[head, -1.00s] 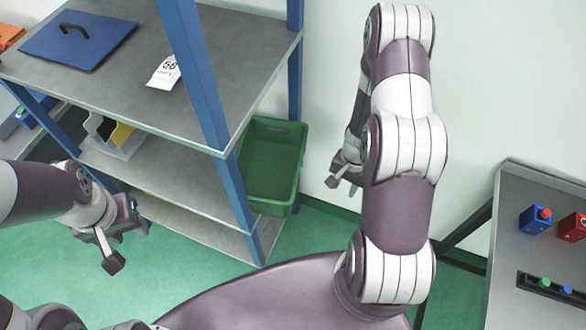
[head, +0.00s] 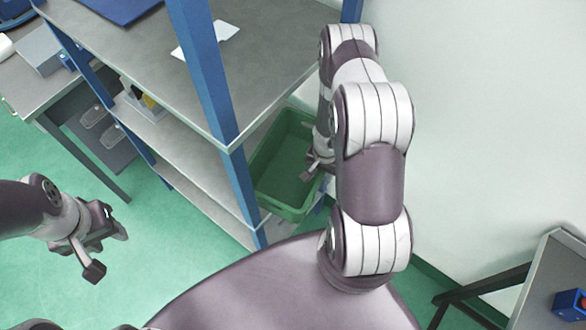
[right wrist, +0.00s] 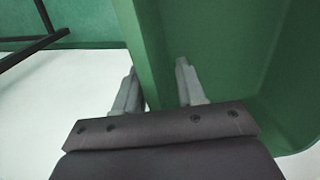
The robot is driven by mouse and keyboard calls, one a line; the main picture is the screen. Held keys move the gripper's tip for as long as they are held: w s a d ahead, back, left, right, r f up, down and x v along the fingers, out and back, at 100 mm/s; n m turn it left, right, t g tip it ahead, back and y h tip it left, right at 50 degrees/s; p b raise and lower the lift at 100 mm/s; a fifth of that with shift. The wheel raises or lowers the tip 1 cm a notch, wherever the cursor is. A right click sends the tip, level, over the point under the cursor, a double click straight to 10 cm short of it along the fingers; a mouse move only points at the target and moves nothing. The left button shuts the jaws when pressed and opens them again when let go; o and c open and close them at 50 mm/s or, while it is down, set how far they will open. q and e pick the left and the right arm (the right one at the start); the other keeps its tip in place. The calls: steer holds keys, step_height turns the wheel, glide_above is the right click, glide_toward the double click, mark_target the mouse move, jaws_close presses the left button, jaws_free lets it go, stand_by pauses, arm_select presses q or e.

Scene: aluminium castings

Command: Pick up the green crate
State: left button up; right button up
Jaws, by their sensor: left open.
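The green crate (head: 262,184) stands low behind the blue shelf post in the head view; it looks empty inside. Its wall (right wrist: 225,35) fills much of the right wrist view. My right gripper (head: 312,168) is at the crate's right side in the head view. In the right wrist view its two fingers (right wrist: 157,80) are apart, with the crate wall running between them; whether they touch it is unclear. My left gripper (head: 104,246) is open and empty, over the floor at the left, away from the crate.
A blue-posted shelf rack (head: 225,75) stands left of the crate, with a paper card (head: 208,38) on top. A grey table (head: 45,85) is at the far left and another table (head: 555,270) at the lower right. Green floor (head: 160,270) is free at the left.

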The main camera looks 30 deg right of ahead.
steer(key=shift+f, duration=0.4)
steer(key=shift+r, duration=0.1)
steer(key=shift+a, duration=0.15)
steer(key=c, duration=0.4)
jaws_close()
steer(key=shift+r, duration=0.15)
